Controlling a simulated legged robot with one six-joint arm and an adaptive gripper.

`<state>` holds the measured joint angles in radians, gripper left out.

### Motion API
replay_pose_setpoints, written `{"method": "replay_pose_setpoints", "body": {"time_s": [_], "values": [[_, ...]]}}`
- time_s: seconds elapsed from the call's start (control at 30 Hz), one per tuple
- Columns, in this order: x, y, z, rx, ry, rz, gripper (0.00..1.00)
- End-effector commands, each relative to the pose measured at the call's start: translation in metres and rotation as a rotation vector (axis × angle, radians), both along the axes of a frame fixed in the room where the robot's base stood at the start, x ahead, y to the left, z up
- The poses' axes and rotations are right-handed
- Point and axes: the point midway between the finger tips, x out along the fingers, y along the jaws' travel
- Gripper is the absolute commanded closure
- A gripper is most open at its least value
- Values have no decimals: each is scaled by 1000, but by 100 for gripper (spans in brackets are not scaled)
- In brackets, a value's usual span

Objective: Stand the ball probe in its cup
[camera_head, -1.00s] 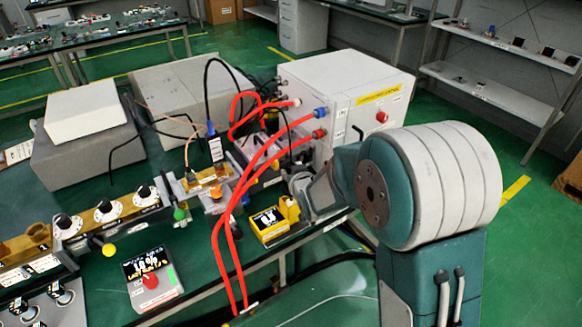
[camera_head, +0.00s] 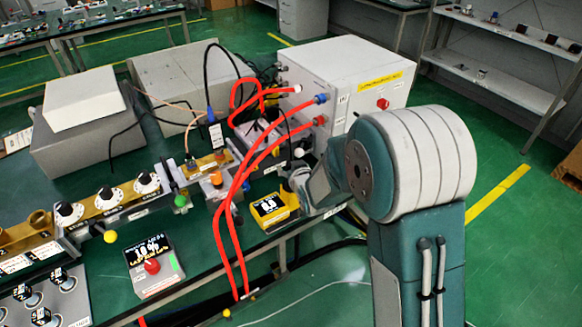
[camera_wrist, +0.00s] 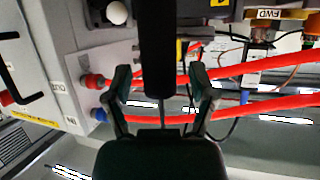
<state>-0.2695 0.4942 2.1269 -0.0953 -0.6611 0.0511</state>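A white ball (camera_head: 298,152) stands near the generator, just above the end of my arm in the head view. A similar white ball on a dark base (camera_wrist: 117,12) shows at the top of the wrist view. I cannot tell whether it is the probe's ball. My gripper (camera_wrist: 161,75) has its two fingers apart. A black upright bar (camera_wrist: 158,50), perhaps the probe's handle, lies between them, with gaps visible on both sides. A yellow meter box (camera_head: 268,207) sits on the bench edge. A yellow holder (camera_head: 290,198), possibly the cup, is beside it, partly hidden by my arm.
The white generator box (camera_head: 345,80) has red and blue plugs. Red cables (camera_head: 232,190) loop down over the bench edge, and cross behind my fingers in the wrist view. A grey box with a red knob (camera_head: 152,266) lies to the left. Open floor is on the right.

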Motion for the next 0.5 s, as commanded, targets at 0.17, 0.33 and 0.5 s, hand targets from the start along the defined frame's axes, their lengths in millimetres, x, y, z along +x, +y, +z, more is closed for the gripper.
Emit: {"method": "replay_pose_setpoints", "body": {"time_s": [0.17,0.33,0.5], "values": [[0,0,0,0,0,0,22],[-1,0,0,0,1,0,22],[-18,-6,9,0,-1,0,22]]}}
